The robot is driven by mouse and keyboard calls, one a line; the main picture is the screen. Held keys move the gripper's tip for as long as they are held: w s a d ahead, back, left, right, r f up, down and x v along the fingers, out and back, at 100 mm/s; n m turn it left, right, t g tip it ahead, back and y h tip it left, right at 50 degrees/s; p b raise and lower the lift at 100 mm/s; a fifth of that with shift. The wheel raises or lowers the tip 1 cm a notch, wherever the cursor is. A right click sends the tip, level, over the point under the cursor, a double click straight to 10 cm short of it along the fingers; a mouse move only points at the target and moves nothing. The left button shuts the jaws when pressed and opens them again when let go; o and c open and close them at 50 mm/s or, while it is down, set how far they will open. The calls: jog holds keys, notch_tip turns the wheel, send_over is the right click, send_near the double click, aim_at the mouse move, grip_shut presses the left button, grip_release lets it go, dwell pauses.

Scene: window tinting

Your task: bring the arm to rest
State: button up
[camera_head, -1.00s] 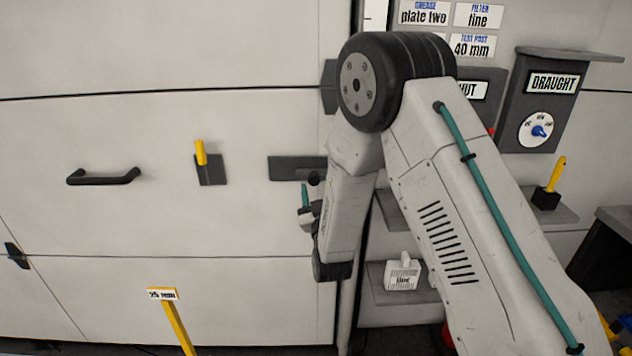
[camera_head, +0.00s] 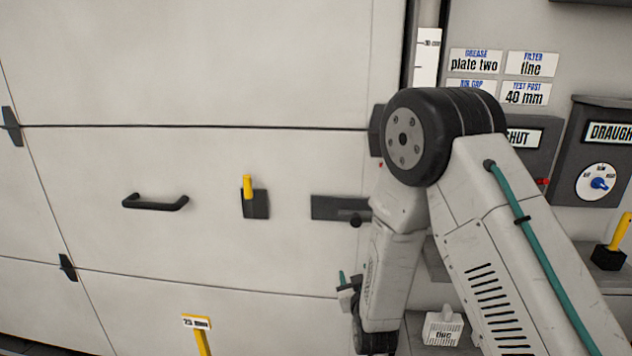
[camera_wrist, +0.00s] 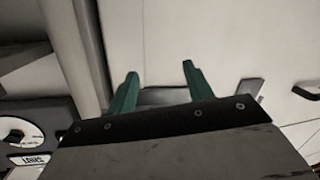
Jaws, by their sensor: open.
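My arm is folded in front of the wall at the right of the head view, its forearm hanging down from the dark elbow joint. My gripper (camera_wrist: 158,88) shows two green fingers set well apart in the wrist view, with nothing between them. In the head view my gripper (camera_head: 343,279) is small and partly hidden beside the forearm's lower end. It is below the dark latch plate (camera_head: 328,208) on the large panelled door (camera_head: 240,70), and I cannot tell how far off the door it is.
The door has a black handle (camera_head: 155,202) and a yellow-handled holder (camera_head: 254,202). A yellow post (camera_head: 197,323) with a size label stands low in front. At right are the DRAUGHT dial box (camera_head: 600,150), a yellow lever (camera_head: 616,240) and a small white labelled container (camera_head: 443,327).

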jog(key=s+d+g+y, duration=0.1)
jog(key=s+d+g, duration=0.1)
jog(key=s+g, duration=0.95)
jog(key=s+d+r+m+g, duration=0.1)
jog(key=s+d+r, duration=0.2)
jog(key=s+r, duration=0.5)
jog(key=s+d+r+m+g, duration=0.1)
jog(key=s+d+r, duration=0.3)
jog(key=s+r, duration=0.4)
jog(key=s+d+r+m+g+h, duration=0.1)
jog(key=s+d+r, duration=0.3)
jog(key=s+r, duration=0.4)
jog(key=s, duration=0.4)
jog(key=shift+s+d+r+g, duration=0.15)
jog(key=shift+s+r+g, duration=0.1)
jog(key=shift+g, duration=0.1)
